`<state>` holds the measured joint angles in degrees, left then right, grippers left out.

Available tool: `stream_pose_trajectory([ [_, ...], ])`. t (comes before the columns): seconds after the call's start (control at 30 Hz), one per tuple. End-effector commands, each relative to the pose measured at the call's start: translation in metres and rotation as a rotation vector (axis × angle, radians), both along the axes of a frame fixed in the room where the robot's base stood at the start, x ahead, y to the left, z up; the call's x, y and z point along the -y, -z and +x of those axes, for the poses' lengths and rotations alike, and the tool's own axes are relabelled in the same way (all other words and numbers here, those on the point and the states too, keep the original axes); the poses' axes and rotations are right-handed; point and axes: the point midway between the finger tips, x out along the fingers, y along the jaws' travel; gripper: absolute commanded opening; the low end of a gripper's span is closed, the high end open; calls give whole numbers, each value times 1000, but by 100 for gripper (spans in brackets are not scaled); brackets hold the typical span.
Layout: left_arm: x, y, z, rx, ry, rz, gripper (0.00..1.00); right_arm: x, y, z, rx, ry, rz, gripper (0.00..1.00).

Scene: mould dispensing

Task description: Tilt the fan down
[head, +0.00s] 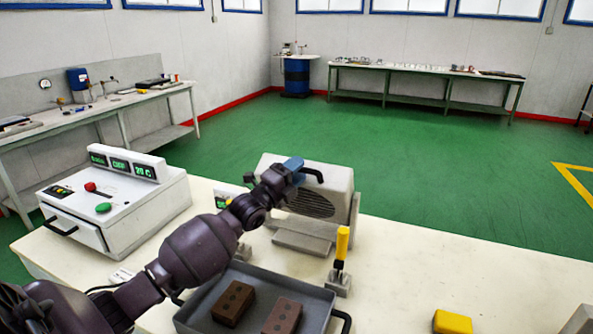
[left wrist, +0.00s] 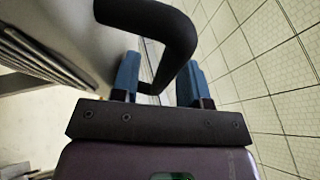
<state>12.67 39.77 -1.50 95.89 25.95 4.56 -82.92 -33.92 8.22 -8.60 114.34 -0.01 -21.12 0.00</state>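The fan (head: 338,190) is a beige box with a dark slatted grille. It stands on a grey base at the table's middle, and its body also shows at the left of the left wrist view (left wrist: 75,35). A black curved handle (head: 313,174) sticks out at its top. My left gripper (head: 293,166) is at the fan's top by this handle. In the left wrist view its blue fingers (left wrist: 160,85) are apart, with the handle (left wrist: 165,30) passing between them. I cannot tell whether they touch it.
A grey tray (head: 190,317) with two brown blocks (head: 233,303) lies in front of the fan. A yellow-handled tool (head: 342,243) stands upright right of it. A white control box (head: 120,205) is at left, a yellow block (head: 452,322) at right. The table's right side is mostly clear.

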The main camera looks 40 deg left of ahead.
Motion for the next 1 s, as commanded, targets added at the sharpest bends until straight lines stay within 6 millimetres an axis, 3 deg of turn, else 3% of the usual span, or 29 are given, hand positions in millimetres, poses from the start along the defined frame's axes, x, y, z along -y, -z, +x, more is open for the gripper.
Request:
stream_pose_trajectory([
  [0.37, -2, 3, -11, 1, 0, 0, 41, 1, 6, -5, -15, 3, 0, 31],
  [0.8, -14, 25, -77, -2, -2, 1, 41, 1, 10, -11, -28, 7, 1, 31],
  [1.0, -17, 31, -96, 0, -1, 0, 41, 1, 8, -7, -18, 5, 1, 31],
])
